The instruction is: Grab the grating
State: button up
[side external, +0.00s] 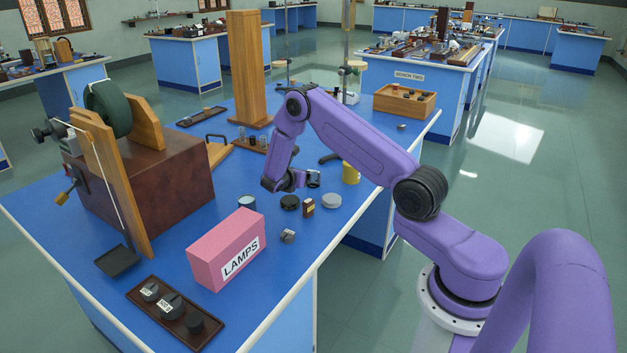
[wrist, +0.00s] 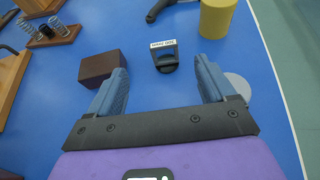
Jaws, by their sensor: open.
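I take the small black holder with a white printed label on top as the grating (wrist: 168,60). It stands upright on the blue bench top. In the wrist view it is just ahead of my gripper (wrist: 161,72), roughly centred between the fingertips and apart from both. My gripper is open and empty. In the side view my gripper (side external: 296,182) is low over the bench, and the dark holder (side external: 314,178) is just right of it, partly hidden by it. The label's print is too small to read surely.
A dark brown block (wrist: 98,66) sits close by the left finger. A grey disc (wrist: 237,86) lies by the right finger. A yellow cylinder (wrist: 217,18) stands beyond the holder. A pink LAMPS box (side external: 228,248) and a tall wooden post (side external: 248,70) stand on the bench (side external: 185,262).

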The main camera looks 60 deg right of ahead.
aim_at(313, 184)
jog(key=x, duration=0.6)
jog(key=shift+d+f, duration=0.2)
jog(key=shift+d, duration=0.05)
jog(key=x, duration=0.4)
jog(key=shift+s+f, duration=0.15)
jog(key=shift+f, duration=0.15)
jog(key=shift+d+f, duration=0.25)
jog(key=shift+d, duration=0.45)
jog(key=c, duration=1.1)
